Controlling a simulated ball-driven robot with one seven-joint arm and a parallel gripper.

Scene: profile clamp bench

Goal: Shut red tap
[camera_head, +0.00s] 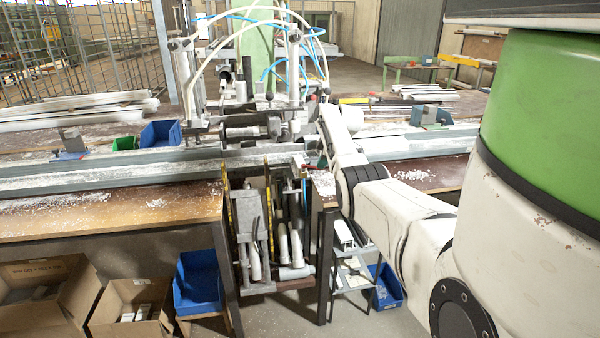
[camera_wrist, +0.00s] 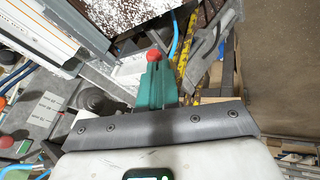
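A small red rounded knob, likely the red tap's handle (camera_wrist: 153,55), shows at the tip of my gripper in the wrist view. In the head view a small red part (camera_head: 308,168) shows at the right end of the clamp bench's front. My gripper (camera_wrist: 154,76) has teal fingers that lie close together and look shut. The knob is at or just beyond the fingertips; I cannot tell if they touch. The rest of the tap is hidden. In the head view only a bit of teal from my gripper (camera_head: 322,161) shows past my wrist.
Clamps and hoses (camera_head: 265,80) crowd the bench behind. A long metal profile rail (camera_head: 110,178) runs left. A blue bin (camera_head: 198,282) stands below.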

